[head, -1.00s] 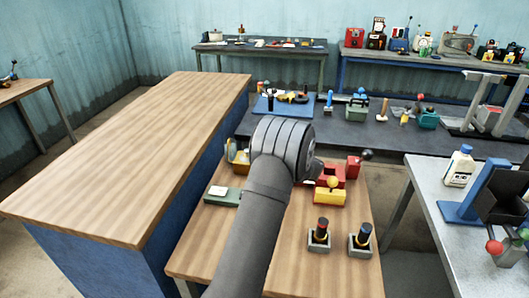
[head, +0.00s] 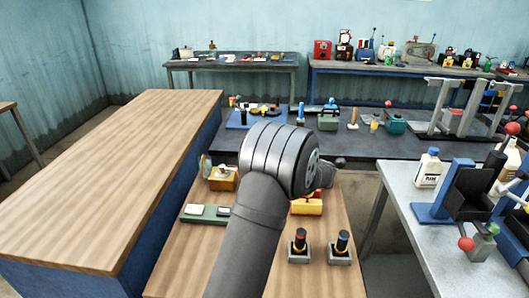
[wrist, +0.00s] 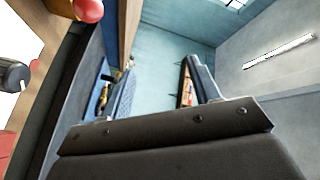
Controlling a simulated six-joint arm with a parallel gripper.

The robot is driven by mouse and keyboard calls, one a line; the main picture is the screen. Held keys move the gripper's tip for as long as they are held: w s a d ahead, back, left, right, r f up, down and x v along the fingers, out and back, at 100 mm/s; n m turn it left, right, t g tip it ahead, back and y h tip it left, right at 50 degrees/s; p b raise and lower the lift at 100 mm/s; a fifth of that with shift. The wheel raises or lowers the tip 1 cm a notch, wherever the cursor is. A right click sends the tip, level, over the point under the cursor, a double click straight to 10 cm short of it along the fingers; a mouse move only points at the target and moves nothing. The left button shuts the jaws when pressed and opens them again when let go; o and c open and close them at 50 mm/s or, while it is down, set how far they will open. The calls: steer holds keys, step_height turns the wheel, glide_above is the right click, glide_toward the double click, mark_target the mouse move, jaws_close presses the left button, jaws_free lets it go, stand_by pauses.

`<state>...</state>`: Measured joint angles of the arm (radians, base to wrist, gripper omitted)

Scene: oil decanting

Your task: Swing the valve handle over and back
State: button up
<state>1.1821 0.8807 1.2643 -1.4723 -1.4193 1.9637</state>
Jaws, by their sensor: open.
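On the grey bench at the right of the head view, a blue stand (head: 434,213) carries a dark cradle. A lever with a red ball knob (head: 466,244) stands at its front, beside a small green block (head: 483,243) on a grey base. This looks like the valve and its handle, though the link between them is unclear. My gripper (wrist: 157,78) is open and empty in the wrist view, pointing toward the wall and ceiling. In the head view my wrist mostly hides it; it is well left of the red knob, not touching it.
The wooden table (head: 187,255) under my arm holds a yellow box, a green block and two dark-knobbed levers (head: 342,243). A long wooden counter (head: 105,175) at left is bare. A dark bench (head: 385,145) lies behind.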

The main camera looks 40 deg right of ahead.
steer(key=shift+w, duration=0.15)
steer(key=c, duration=0.3)
steer(key=shift+w+a+r+m+t+h, duration=0.2)
steer(key=shift+w+a+r+t, duration=0.15)
steer(key=shift+w+a, duration=0.25)
steer(key=shift+w+a+r+m+t+h, duration=0.25)
steer(key=shift+w+a+t, duration=0.1)
steer(key=shift+w, duration=0.3)
steer(key=c, duration=0.8)
steer(key=w+a+m+t+h, duration=0.1)
steer(key=w+a+r+m+h, duration=0.1)
steer(key=w+h, duration=0.1)
steer(key=w+a+r+m+t+h, duration=0.1)
steer(key=w+a+m, duration=0.1)
steer(key=shift+t+h, duration=0.25)
steer(key=shift+t, duration=0.05)
jaws_close()
steer(key=s+a+f+m+g+h, duration=0.4)
steer(key=a+f+m+g+h, duration=0.3)
steer(key=m, duration=0.1)
steer(key=s+a+f+m+g+h, duration=0.4)
steer(key=a+f+m+g+h, duration=0.25)
steer(key=a+m, duration=0.2)
steer(key=r+x, duration=0.1)
steer(key=x, duration=1.3)
steer(key=shift+d+f, duration=0.2)
steer(key=shift+f, duration=0.2)
